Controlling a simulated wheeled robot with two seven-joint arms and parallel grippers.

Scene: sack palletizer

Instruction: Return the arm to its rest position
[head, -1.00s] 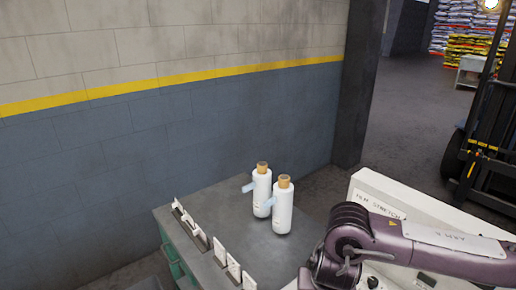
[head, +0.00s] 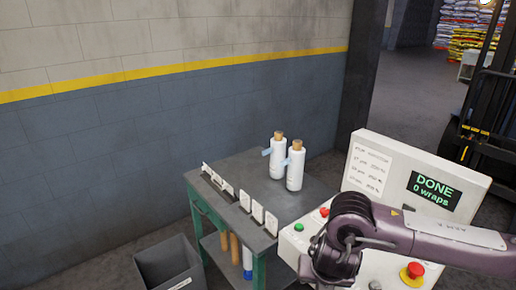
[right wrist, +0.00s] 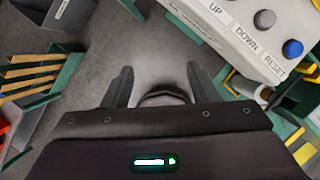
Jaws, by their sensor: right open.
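My right arm (head: 430,240) comes in from the right in the head view, in front of the wrapper's control panel. Its elbow-like joint is near the bottom middle, and its gripper is out of that view. In the right wrist view my right gripper (right wrist: 159,78) is open, with its two dark fingers apart and nothing between them. Grey floor and a rounded dark part show beyond the fingers. My left gripper is in neither view.
The control panel's screen (head: 434,191) reads "DONE 0 wraps". A red emergency button (head: 412,270) is close to my arm. Left is a green-legged bench (head: 310,187) with two white bottles (head: 287,163) and white cards. A grey bin (head: 170,264) stands on the floor.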

